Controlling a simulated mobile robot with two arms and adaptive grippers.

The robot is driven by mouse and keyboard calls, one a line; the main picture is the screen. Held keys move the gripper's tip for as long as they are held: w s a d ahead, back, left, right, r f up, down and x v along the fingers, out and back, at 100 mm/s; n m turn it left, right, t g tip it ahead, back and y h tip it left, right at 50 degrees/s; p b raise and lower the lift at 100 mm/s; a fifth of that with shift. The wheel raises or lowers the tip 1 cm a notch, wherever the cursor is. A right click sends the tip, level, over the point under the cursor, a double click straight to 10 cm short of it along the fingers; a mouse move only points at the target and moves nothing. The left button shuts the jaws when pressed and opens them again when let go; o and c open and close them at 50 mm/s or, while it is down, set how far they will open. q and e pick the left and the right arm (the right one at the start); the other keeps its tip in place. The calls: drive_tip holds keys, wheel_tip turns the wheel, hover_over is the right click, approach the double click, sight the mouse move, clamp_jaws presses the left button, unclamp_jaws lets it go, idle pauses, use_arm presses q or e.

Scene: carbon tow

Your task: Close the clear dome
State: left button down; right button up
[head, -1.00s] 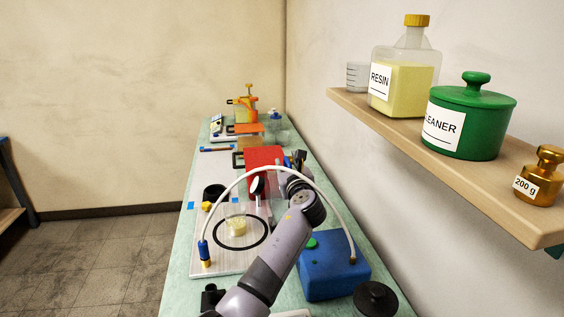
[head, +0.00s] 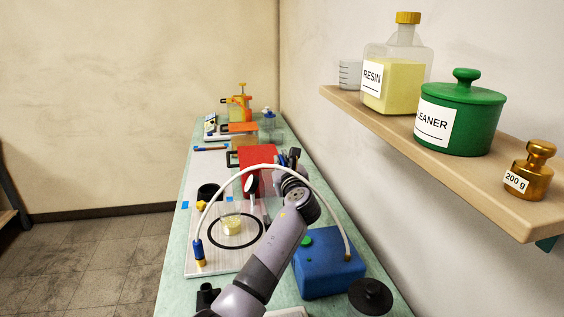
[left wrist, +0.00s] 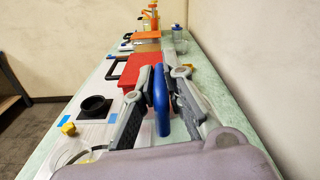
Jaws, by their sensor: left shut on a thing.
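The clear dome is see-through, and its outline is too faint in the head view to tell how far it is open. A black ring (head: 235,246) lies on the pale base plate (head: 205,265), with a small cup of yellowish material (head: 231,226) inside it. My left gripper (left wrist: 160,96) is shut on an upright blue handle (left wrist: 162,101), held between its two fingers. What the handle joins is hidden. My right gripper is not in view.
A white hose (head: 246,170) arches from a blue-and-yellow fitting (head: 198,252) to a blue box (head: 328,267) with a green button. A red case (head: 257,157) and a black cup (head: 208,191) stand beyond. A shelf (head: 440,150) with containers overhangs the right.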

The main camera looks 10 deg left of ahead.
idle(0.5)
use_arm(q)
drive_tip(key=shift+a, duration=0.15)
drive_tip(key=shift+s+a+r+n+p, duration=0.25)
drive_tip(key=shift+a+n+p, duration=0.15)
drive_tip(key=shift+a+p, duration=0.15)
drive_tip(key=s+a+f+n, duration=0.3)
drive_tip(key=a+n, duration=0.1)
drive_tip(key=a, duration=0.2)
drive_tip(key=s+a+f+n+b, duration=0.1)
drive_tip(key=s+a+f+n, duration=0.1)
drive_tip(key=a, duration=0.5)
drive_tip(key=s+a+f+n, duration=0.3)
drive_tip(key=a+f+n, duration=0.2)
drive_tip(key=a+n, duration=0.2)
drive_tip(key=shift+s+a+b, duration=0.2)
drive_tip(key=shift+s+b, duration=0.1)
drive_tip(key=shift+b, duration=0.05)
